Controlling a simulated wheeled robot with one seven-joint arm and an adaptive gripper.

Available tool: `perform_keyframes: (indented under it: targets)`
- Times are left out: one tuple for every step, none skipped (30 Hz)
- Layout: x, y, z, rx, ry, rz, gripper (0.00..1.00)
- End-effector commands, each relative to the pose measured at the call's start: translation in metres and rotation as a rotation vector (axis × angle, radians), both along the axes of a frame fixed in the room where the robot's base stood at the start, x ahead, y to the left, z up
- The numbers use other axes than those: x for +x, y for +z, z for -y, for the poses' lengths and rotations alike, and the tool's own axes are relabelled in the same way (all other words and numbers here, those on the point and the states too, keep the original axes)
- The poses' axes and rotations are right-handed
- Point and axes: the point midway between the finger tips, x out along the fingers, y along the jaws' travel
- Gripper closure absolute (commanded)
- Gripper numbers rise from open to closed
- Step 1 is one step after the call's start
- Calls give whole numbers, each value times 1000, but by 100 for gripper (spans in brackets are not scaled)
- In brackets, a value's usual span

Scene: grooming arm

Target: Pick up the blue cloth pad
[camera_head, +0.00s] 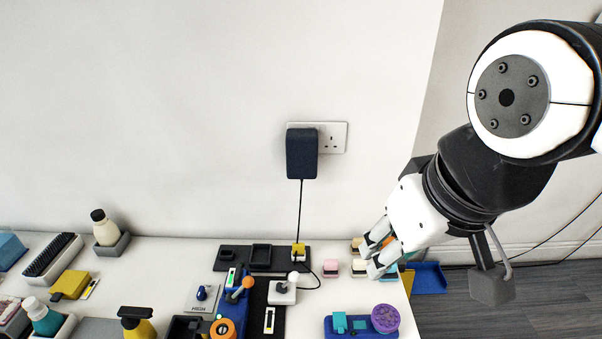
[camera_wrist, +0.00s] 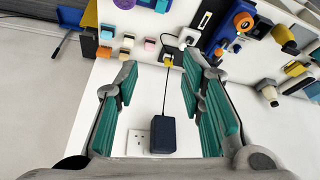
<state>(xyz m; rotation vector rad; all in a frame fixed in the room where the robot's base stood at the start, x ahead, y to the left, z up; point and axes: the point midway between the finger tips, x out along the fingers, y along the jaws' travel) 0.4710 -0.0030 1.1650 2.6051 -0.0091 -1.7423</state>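A small pale blue pad (camera_head: 391,268) sits at the right end of the front row of pads, near the table's right edge. In the head view it is partly hidden behind my gripper (camera_head: 376,251). In the wrist view it appears to be the far-left block (camera_wrist: 107,30), small and hard to make out. My gripper (camera_wrist: 160,72) is open, with its teal-lined fingers wide apart and nothing between them. It hangs over the pads; its height above them is unclear.
A pink pad (camera_head: 331,268) and a cream pad (camera_head: 359,268) stand in the same row. An orange pad (camera_head: 388,241) is behind. A black plug adapter (camera_head: 301,153) sits in the wall socket, its cable running down. A purple round item (camera_head: 385,318) stands in front.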

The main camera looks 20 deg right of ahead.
Motion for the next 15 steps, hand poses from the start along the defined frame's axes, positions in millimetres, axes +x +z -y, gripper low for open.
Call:
perform_keyframes:
  targets:
    - [0,0,0,0,0,0,64]
    - [0,0,0,0,0,0,64]
    - [0,0,0,0,0,0,64]
    - [0,0,0,0,0,0,64]
    - [0,0,0,0,0,0,64]
    - [0,0,0,0,0,0,64]
    - [0,0,0,0,0,0,64]
    - [0,0,0,0,0,0,64]
    - [0,0,0,0,0,0,60]
    - [0,0,0,0,-1,0,60]
    - [1,0,0,2,-5,-1,60]
    - [3,0,1,7,-15,-5,60]
    - [5,0,1,13,-28,-9,60]
    - [9,0,2,20,-46,-15,60]
    - [15,0,4,35,-79,-22,60]
